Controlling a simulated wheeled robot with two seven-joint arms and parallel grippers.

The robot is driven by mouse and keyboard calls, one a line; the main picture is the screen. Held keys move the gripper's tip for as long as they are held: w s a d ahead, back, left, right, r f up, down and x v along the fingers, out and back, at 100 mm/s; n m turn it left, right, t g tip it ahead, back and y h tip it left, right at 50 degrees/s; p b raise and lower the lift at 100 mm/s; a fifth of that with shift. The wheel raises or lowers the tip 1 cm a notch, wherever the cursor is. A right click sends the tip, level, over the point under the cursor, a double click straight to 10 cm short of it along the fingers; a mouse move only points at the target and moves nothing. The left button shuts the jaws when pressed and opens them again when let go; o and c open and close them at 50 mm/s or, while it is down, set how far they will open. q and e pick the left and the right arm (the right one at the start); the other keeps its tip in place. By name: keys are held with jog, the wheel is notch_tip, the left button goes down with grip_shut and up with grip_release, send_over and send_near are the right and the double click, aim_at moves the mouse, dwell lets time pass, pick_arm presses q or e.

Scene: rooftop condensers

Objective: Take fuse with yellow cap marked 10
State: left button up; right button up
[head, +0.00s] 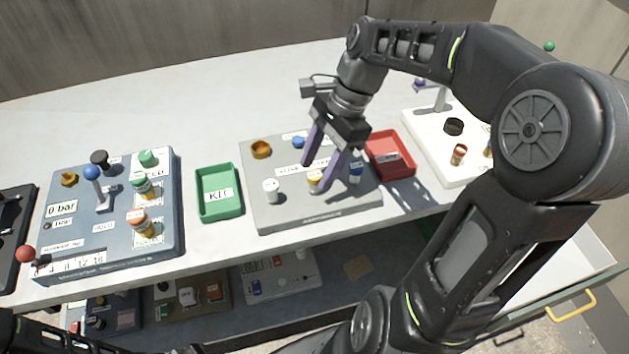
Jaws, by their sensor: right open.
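A small fuse with a yellow cap (314,178) stands on the grey board (290,221) in the middle of the table. Any number on its cap is too small to read. My right gripper (315,177) comes down from above with its purple fingers open, the tips close around the yellow-capped fuse. I cannot tell whether they touch it. A white-capped fuse (270,187) stands to its left and a blue one (356,171) to its right on the same board. My left gripper is not in view; only dark arm parts show at the bottom left.
A green tray marked KIT (219,214) lies left of the board, a red tray (404,172) right of it. A blue-grey panel (110,232) with knobs stands further left, a white panel (425,160) at the right. The table behind is clear.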

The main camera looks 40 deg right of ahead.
jog(key=x, duration=0.2)
jog(key=shift+f, duration=0.3)
jog(key=shift+c, duration=0.3)
grip_shut()
dwell(0.4)
